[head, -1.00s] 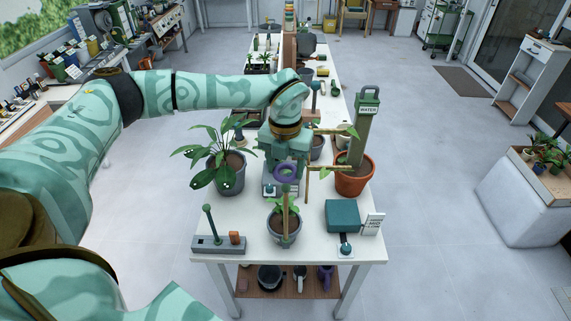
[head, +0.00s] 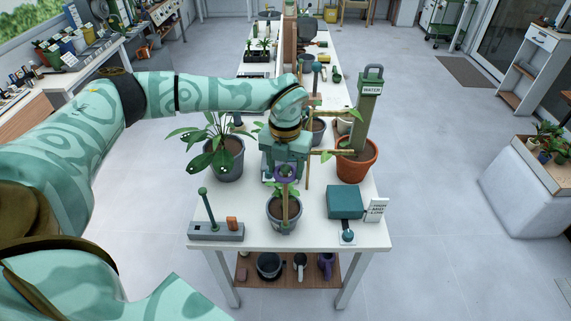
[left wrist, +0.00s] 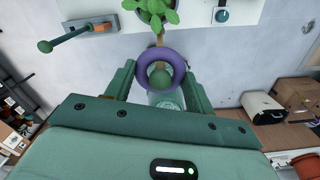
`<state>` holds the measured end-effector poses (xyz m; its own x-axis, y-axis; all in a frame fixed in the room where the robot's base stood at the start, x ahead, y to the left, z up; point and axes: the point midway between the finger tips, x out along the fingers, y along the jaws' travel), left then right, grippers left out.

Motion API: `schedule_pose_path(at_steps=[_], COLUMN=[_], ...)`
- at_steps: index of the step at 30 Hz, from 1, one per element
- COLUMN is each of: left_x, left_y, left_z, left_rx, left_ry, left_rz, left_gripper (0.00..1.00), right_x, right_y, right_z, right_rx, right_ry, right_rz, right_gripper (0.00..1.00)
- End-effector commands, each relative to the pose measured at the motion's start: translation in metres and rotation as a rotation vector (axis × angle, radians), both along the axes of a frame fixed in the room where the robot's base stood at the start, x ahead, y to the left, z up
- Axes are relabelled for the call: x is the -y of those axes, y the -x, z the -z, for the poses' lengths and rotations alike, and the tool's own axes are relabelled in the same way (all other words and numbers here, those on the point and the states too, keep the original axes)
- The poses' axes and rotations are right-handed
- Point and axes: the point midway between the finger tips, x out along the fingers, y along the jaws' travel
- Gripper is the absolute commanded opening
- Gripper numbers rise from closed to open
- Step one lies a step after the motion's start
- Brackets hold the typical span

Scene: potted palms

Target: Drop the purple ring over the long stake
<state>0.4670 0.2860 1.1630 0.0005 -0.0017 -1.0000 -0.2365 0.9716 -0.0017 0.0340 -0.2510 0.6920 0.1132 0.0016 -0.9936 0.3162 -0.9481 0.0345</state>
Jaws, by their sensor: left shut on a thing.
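My left gripper (head: 284,172) is shut on a purple ring (head: 277,172) above the small grey pot (head: 284,216) at the table's front. A thin wooden stake (head: 285,208) with a round green top rises upright from this pot, beside a small leafy plant. In the left wrist view the ring (left wrist: 143,70) sits between the two fingers of the left gripper (left wrist: 160,76), and the stake's green knob (left wrist: 160,78) shows inside the ring's hole. I cannot tell whether the ring is above the knob or around it. My right gripper is out of view.
A leafy potted plant (head: 226,160) stands at left. An orange pot (head: 355,167) with a tall green WATER marker (head: 368,110) stands at right. A grey base with a green post (head: 216,233) and a teal box (head: 345,202) flank the small pot.

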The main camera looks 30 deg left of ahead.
Motion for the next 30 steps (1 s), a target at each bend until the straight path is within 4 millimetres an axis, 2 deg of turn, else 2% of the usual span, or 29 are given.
schedule_pose_path(at_steps=[3,4,6,17,20,23,30], left_x=[0.000,0.000,0.000,0.000,0.000,0.000,0.000], left_y=[0.000,0.000,0.000,-0.001,-0.001,-0.002,-0.001], left_z=[0.000,0.000,0.000,-0.006,-0.021,-0.045,-0.111], left_rx=[0.000,0.000,0.000,0.001,0.003,0.005,0.004], left_ry=[0.000,0.000,0.000,0.000,0.000,0.001,0.000], left_rz=[0.000,0.000,0.000,0.000,0.000,-0.001,0.000], left_gripper=[0.32,0.62,0.79,0.79,0.79,0.79,0.79], right_x=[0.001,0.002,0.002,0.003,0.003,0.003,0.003], right_y=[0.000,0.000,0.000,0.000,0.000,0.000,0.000], right_z=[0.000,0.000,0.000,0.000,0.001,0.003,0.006], right_rx=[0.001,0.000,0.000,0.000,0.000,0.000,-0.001], right_ry=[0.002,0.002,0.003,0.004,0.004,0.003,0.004], right_rz=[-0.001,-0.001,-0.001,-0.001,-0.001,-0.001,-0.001], right_gripper=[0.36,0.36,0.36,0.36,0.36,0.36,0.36])
